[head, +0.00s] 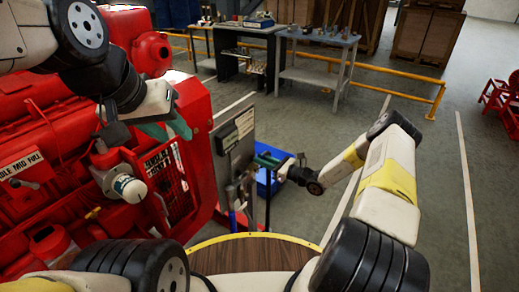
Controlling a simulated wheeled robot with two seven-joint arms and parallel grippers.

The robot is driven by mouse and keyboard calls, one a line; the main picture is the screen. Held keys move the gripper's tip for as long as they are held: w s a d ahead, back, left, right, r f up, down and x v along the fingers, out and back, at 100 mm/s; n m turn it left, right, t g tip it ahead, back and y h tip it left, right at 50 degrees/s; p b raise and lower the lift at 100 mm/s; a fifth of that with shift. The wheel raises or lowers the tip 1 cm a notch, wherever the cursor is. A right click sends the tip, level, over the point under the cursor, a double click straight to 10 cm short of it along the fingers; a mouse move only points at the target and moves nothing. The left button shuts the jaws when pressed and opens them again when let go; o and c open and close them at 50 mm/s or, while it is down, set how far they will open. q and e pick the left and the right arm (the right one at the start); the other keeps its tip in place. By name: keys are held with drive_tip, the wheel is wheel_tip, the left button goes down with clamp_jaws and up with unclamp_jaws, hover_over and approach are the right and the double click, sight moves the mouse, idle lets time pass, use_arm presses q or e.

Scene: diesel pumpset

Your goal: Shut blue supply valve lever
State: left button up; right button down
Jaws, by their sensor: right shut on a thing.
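In the head view, my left gripper (168,128) is in front of the red pumpset (40,120), with its green fingertips close to the engine's side. The picture is too small to tell how far apart its fingers are. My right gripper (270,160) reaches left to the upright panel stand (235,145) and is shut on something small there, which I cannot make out. I cannot pick out a blue supply valve lever with certainty. A round white-capped fitting (130,188) sticks out from the pumpset below my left gripper.
A yellow rail (400,90) and grey workbenches (318,40) are at the back. A brown wooden top with a yellow edge (250,238) is near me.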

drive_tip(key=shift+s+f, duration=0.1)
idle(0.4)
drive_tip(key=c, duration=1.3)
unclamp_jaws()
drive_tip(key=shift+v, duration=3.85)
